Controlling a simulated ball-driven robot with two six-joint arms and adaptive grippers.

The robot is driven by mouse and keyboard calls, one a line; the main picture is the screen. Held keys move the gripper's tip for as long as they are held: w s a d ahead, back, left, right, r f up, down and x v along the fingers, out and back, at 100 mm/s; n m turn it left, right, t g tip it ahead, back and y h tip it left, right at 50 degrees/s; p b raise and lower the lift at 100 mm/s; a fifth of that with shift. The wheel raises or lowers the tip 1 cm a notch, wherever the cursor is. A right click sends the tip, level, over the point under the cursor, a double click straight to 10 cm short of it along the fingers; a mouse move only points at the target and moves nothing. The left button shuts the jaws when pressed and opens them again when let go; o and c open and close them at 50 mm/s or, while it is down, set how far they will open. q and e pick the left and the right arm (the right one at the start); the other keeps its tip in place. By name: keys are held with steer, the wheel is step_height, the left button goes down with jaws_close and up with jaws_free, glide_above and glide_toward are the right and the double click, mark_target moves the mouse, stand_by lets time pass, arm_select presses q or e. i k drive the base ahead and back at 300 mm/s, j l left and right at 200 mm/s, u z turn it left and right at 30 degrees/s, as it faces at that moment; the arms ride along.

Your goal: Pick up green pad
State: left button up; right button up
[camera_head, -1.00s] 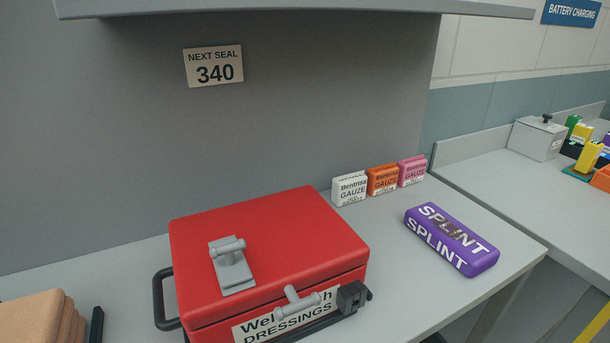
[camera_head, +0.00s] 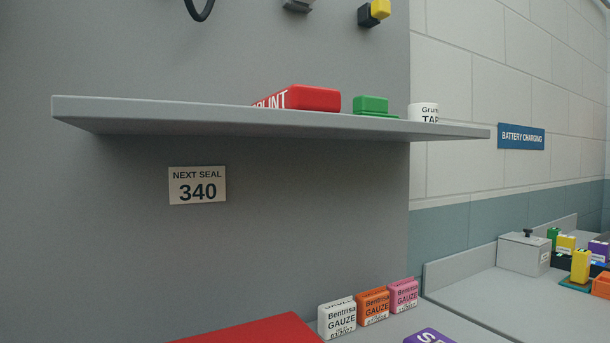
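A green block-shaped item (camera_head: 370,104), which may be the green pad, lies on the grey wall shelf (camera_head: 300,120). A smaller green item (camera_head: 553,233) stands among coloured things on the far right counter. Neither of my grippers shows in this view.
Below the shelf, white (camera_head: 337,318), orange (camera_head: 373,306) and pink (camera_head: 403,295) gauze boxes stand behind a red case lid (camera_head: 260,332). A purple splint (camera_head: 430,336) is cut off at the bottom. A grey lidded box (camera_head: 524,253) stands on the right counter.

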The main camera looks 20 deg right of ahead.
mark_target(363, 105)
steer(key=z, duration=1)
